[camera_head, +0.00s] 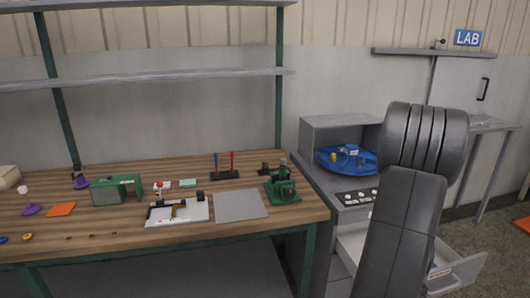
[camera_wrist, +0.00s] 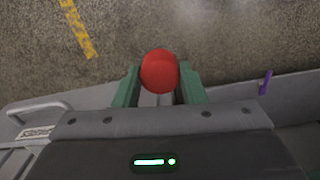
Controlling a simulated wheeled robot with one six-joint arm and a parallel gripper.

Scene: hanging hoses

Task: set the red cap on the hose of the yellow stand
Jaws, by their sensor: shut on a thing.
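The red cap (camera_wrist: 159,70) looks like a round red piece in the wrist view. My gripper (camera_wrist: 160,86) is shut on it, with one green finger on each side. In the head view my arm rises at the right, and neither my gripper nor the cap can be seen there. I cannot make out a yellow stand or its hose in either view.
A wooden workbench (camera_head: 120,238) at left carries small tools, a green clamp device (camera_head: 283,184) and a grey plate (camera_head: 240,206). A cabinet holds a blue tray (camera_head: 340,165); its drawer (camera_head: 462,270) is open. A yellow floor stripe (camera_wrist: 76,28) shows in the wrist view.

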